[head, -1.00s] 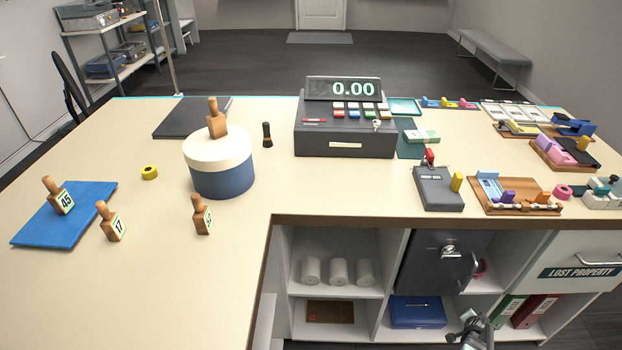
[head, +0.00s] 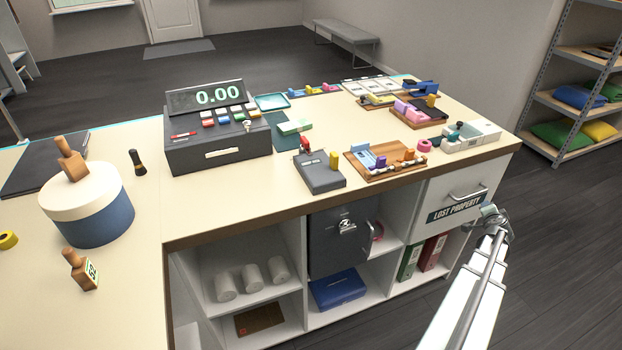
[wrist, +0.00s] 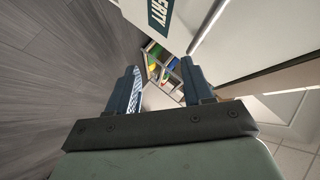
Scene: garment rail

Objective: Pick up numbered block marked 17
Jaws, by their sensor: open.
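The block marked 17 is not in either view now. One wooden block with a knobbed handle (head: 80,268) stands on the counter at the left edge of the head view; its label is tilted and I cannot read it surely. Another wooden block (head: 72,160) stands on the white lid of a blue round box, with no number visible. My gripper (head: 492,215) is in front of the lost property drawer, off the counter. In the wrist view my gripper (wrist: 159,76) is open, with nothing between its fingers.
The counter (head: 225,185) carries a cash register (head: 215,135), a grey card device (head: 318,172) and several trays of small items at the right. The lost property drawer (head: 470,180) and open shelves are below. The floor at the right is clear.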

